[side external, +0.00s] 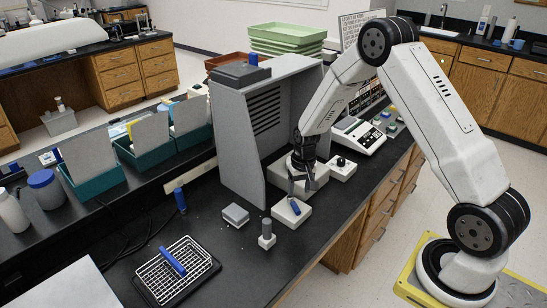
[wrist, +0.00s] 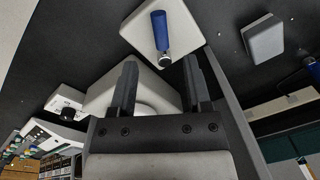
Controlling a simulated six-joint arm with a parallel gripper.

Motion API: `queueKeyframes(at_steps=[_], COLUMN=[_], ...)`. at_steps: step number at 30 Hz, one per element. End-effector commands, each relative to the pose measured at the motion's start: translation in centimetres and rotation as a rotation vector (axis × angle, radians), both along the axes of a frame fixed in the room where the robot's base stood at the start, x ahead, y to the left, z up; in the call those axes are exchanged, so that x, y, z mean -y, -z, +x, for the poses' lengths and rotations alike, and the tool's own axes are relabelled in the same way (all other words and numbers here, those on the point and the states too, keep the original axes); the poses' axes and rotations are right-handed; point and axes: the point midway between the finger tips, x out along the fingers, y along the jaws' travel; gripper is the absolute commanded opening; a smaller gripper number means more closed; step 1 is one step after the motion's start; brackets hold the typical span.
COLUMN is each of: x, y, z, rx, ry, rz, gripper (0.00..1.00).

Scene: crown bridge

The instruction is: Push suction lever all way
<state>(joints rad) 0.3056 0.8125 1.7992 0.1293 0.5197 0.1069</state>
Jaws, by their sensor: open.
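A short blue-handled lever (side external: 295,207) with a metal end sits on a pale square block (side external: 283,217) on the black bench. It looks like the suction lever, though no label shows. In the wrist view the lever (wrist: 160,30) lies just beyond my fingertips, its metal end toward me. My gripper (side external: 299,190) points down, close above and behind the block. In the wrist view my gripper (wrist: 160,70) has its two dark fingers apart with nothing between them. I see no contact with the lever.
A grey hood (side external: 233,140) stands close on the left. A small grey box (side external: 236,214), an upright grey post (side external: 266,235) and a wire basket (side external: 172,272) are on the bench. A white box with a black knob (side external: 341,170) is to the right. The bench's front edge is near.

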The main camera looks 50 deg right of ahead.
Motion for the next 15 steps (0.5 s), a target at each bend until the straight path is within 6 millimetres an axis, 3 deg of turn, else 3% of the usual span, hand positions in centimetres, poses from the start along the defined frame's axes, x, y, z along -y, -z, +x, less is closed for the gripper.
queueKeyframes(at_steps=[15], x=[-0.3], y=[5.2], z=[0.1], rx=[-0.001], ry=[-0.002], rz=[0.000], gripper=[0.63])
